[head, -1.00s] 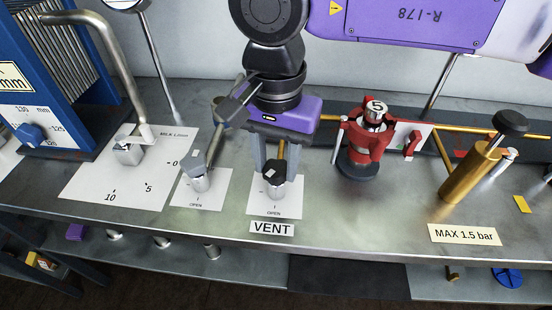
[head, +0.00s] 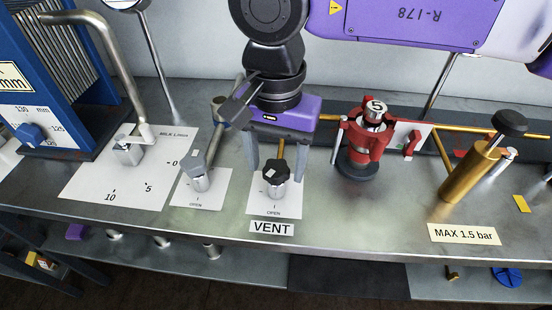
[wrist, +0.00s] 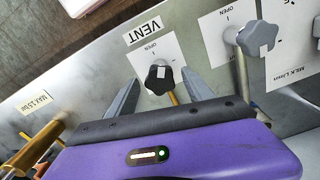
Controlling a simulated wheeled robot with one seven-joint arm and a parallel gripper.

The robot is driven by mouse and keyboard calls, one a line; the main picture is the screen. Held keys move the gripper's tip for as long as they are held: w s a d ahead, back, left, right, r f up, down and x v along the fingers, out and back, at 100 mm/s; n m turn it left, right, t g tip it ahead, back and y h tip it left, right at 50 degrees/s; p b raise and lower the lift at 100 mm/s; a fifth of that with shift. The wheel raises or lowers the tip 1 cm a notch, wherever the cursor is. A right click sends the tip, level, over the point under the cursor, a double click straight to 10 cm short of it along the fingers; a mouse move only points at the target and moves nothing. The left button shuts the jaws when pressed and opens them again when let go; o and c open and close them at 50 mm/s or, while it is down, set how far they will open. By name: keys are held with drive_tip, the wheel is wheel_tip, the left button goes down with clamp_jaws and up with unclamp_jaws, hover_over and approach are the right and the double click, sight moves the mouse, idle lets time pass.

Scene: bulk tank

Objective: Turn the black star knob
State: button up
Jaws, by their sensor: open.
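The black star knob (head: 276,173) stands on a white plate marked OPEN, behind the VENT label (head: 271,228). It has a pale mark on top. My gripper (head: 277,170) is open, its fingers pointing down on either side of the knob, with gaps to both sides. In the wrist view the black star knob (wrist: 158,78) shows between the two spread fingertips of my gripper (wrist: 160,77), and nothing is held. Whether the fingertips are level with the knob I cannot tell exactly.
A grey star knob (head: 196,167) stands close on the left. A red valve body (head: 364,148) with a silver top numbered 5 stands on the right, close to my gripper. A brass cylinder (head: 470,170) is further right. The bench front is mostly clear.

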sight(276, 168)
drive_tip(key=shift+r, duration=0.1)
wheel_tip(276, 168, up, 8)
drive_tip(key=shift+f+p, duration=0.15)
drive_tip(key=shift+p, duration=0.2)
idle(0.4)
